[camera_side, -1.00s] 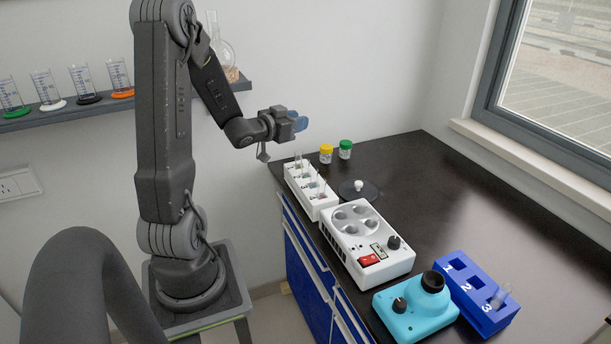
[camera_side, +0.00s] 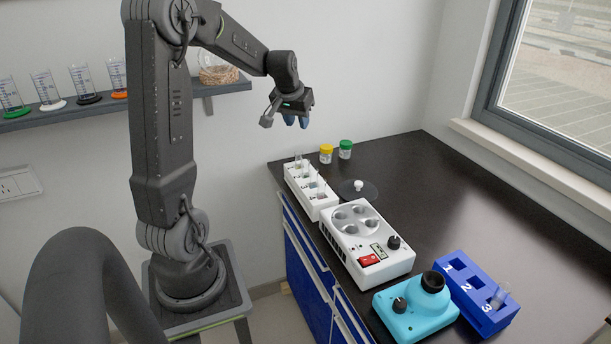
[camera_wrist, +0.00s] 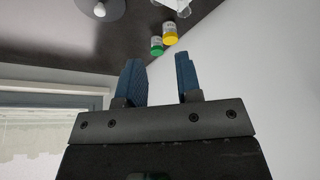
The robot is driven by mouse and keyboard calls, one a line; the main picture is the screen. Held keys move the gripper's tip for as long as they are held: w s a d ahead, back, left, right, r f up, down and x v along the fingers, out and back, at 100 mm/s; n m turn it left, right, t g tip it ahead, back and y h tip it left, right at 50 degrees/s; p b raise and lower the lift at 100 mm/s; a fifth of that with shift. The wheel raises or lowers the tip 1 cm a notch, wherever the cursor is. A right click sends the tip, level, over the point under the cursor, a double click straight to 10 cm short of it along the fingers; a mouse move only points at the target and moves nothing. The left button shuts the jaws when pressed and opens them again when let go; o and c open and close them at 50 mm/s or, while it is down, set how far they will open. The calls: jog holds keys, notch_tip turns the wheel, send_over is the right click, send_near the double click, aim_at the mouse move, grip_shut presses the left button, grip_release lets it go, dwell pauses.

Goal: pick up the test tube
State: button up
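Several clear test tubes (camera_side: 320,187) stand upright in a white rack (camera_side: 325,207) at the counter's back left edge. Another clear tube (camera_side: 500,295) leans in the slot marked 3 of a blue rack (camera_side: 490,322) at the front right. My gripper (camera_side: 296,122) hangs in the air above and behind the white rack, fingers pointing down, touching nothing. In the wrist view its two blue fingers (camera_wrist: 158,64) are apart with nothing between them. Only a small corner of what seems to be the white rack (camera_wrist: 175,5) shows at the top there.
Jars with a yellow lid (camera_side: 326,154) and a green lid (camera_side: 345,149) stand behind the white rack. A white device (camera_side: 372,252) with a red switch and a turquoise device (camera_side: 418,311) stand in front. The counter's right side (camera_side: 455,205) is clear.

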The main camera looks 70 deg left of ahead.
send_near(304, 162)
jog(key=x, duration=0.6)
jog(key=shift+f, duration=0.15)
jog(key=shift+x, duration=3.05)
jog(key=c, duration=0.6)
